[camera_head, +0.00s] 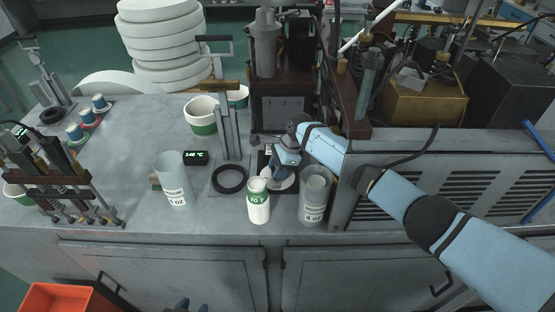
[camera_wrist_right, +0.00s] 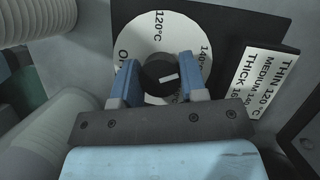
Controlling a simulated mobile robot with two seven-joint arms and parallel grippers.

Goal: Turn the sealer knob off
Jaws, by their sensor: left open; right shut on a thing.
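The sealer knob (camera_wrist_right: 160,74) is black with a white mark and sits on a white round dial (camera_wrist_right: 198,38) on a black plate. The mark lies nearly level, its right end slightly raised. The dial shows 120°C at upper left, 140 at right and a partly hidden word starting with O at left. My right gripper (camera_wrist_right: 158,64) has its blue fingers on both sides of the knob, shut on it; in the head view the right gripper (camera_head: 283,160) is over the dial. My left gripper (camera_head: 185,304) is open and empty at the bottom edge, only its tips visible.
A label (camera_wrist_right: 270,82) lists thin, medium and thick temperatures. A small display (camera_head: 196,157) reads about 148 °C. A vented grey box (camera_head: 420,170) flanks my right arm.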

